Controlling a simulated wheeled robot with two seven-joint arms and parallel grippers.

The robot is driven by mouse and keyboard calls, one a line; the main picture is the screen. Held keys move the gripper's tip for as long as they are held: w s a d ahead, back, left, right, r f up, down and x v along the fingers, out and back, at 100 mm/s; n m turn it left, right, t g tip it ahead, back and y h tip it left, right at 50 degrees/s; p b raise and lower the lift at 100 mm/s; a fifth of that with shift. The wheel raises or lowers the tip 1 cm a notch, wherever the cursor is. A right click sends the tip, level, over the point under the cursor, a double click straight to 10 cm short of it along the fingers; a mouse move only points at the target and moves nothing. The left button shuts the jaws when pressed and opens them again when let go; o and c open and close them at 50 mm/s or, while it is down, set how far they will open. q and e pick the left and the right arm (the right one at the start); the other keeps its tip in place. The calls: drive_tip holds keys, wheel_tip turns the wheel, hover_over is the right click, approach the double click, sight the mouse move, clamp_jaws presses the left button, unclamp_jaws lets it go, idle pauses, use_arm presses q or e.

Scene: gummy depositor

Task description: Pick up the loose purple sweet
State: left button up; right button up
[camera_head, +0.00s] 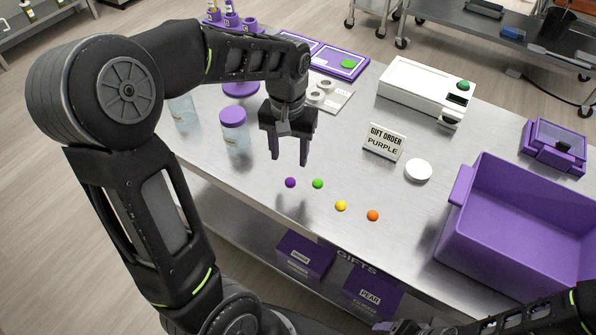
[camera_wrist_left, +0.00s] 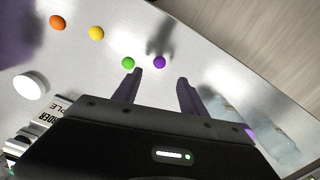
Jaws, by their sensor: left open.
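The loose purple sweet (camera_head: 290,182) is a small ball on the metal table near its front edge. It also shows in the left wrist view (camera_wrist_left: 159,62), beyond and between the fingertips. A green sweet (camera_head: 318,183) lies close to its right, then a yellow sweet (camera_head: 341,205) and an orange sweet (camera_head: 373,215). My left gripper (camera_head: 289,160) is open and empty, pointing down above the table just behind the purple sweet. It does not touch it. My right arm shows at the lower right, but its fingers cannot be made out.
A sign (camera_head: 384,143) reading "GIFT ORDER PURPLE" stands behind the sweets, with a white round disc (camera_head: 418,170) beside it. A purple bin (camera_head: 457,215) is at the right. A purple-lidded jar (camera_head: 235,130) stands left of the gripper. The table around the sweets is clear.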

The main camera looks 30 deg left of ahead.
sight(290, 181)
use_arm(q)
drive_tip(key=shift+s+r, duration=0.1)
drive_tip(key=shift+s, duration=0.15)
drive_tip(key=shift+w+f, duration=0.1)
drive_tip(key=shift+f, duration=1.25)
drive_tip(key=shift+f, duration=0.1)
wheel_tip(290, 181, down, 5)
drive_tip(key=shift+d+f+p, duration=0.1)
drive_tip(key=shift+p, duration=0.25)
drive_tip(key=shift+c, duration=0.3)
clamp_jaws()
